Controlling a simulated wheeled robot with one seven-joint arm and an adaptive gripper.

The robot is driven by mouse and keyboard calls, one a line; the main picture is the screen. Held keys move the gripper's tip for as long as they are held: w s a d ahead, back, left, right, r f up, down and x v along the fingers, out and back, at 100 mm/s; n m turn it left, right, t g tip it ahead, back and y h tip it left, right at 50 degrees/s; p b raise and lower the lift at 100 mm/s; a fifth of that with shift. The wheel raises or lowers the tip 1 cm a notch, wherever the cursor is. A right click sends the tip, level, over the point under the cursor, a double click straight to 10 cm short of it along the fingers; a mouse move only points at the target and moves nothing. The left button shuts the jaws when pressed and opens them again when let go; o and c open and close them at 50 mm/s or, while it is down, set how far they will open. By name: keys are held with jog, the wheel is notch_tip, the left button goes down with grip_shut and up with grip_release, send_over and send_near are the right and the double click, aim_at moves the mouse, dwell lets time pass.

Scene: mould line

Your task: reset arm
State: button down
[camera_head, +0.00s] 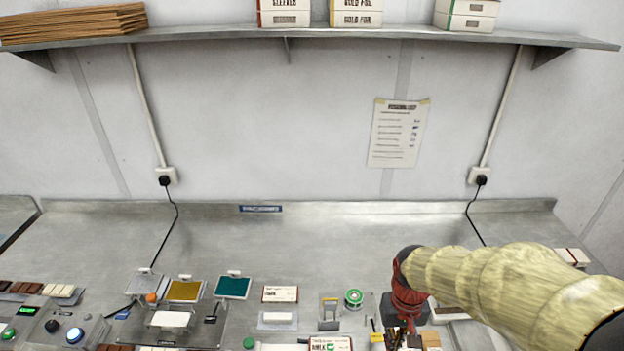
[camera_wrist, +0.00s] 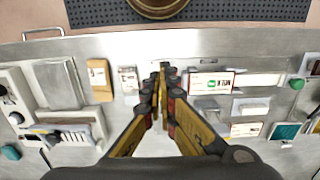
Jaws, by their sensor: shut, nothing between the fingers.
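My gripper (camera_wrist: 161,78) shows in the wrist view, its two yellow-and-black fingers brought together at the tips with nothing between them. In the head view my arm, in a pale yellow sleeve, comes in from the right and ends in a red and black part over the front right of the bench. I cannot make out the fingertips there.
The bench (camera_head: 325,235) is clear toward the back. Its front holds coloured plates such as a teal one (camera_head: 233,287), a green spool (camera_head: 354,298), small boxes (camera_head: 280,294) and control knobs. A wall shelf (camera_head: 220,34) carries boxes. In the wrist view a round pan (camera_wrist: 158,6) lies on a perforated mat.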

jog(key=s+r+t+b, duration=0.6)
jog(key=s+b, duration=0.3)
jog(key=b, duration=0.2)
jog(key=shift+r, duration=0.9)
jog(key=c, duration=2.6)
grip_release()
